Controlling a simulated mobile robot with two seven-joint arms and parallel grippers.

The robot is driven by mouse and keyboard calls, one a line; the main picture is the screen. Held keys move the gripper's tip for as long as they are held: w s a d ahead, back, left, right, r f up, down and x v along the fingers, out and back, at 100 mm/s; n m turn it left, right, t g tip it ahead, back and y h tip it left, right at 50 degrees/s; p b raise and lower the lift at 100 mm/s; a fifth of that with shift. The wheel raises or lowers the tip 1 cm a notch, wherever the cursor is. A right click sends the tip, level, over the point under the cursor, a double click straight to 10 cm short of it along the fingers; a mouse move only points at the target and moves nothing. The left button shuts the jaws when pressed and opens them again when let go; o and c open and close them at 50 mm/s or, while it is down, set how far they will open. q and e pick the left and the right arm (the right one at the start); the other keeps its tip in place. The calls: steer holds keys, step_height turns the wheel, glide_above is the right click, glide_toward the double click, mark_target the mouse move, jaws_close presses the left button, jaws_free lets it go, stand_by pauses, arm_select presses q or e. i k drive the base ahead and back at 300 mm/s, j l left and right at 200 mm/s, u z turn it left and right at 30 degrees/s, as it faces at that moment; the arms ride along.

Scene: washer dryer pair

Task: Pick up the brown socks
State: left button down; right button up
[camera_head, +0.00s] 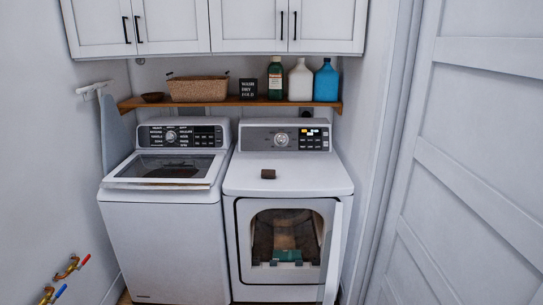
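A small dark brown folded bundle (268,174), which looks like the brown socks, lies on the white top of the dryer (300,183), a little left of the middle. It rests flat with clear surface around it. Neither of my grippers shows in the head view.
The dryer's front door (333,254) stands open to the right, with something green (286,255) inside the opening. The washer (165,240) stands to the left. A wooden shelf (237,101) above holds a basket (199,89), a sign and bottles. Wall valves (68,267) stick out at lower left.

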mark_target(265, 174)
steer(key=i+j, duration=0.25)
steer(key=i, duration=0.15)
steer(key=i+j, duration=0.2)
steer(key=i, duration=0.25)
steer(key=i+j, duration=0.25)
steer(key=i, duration=0.15)
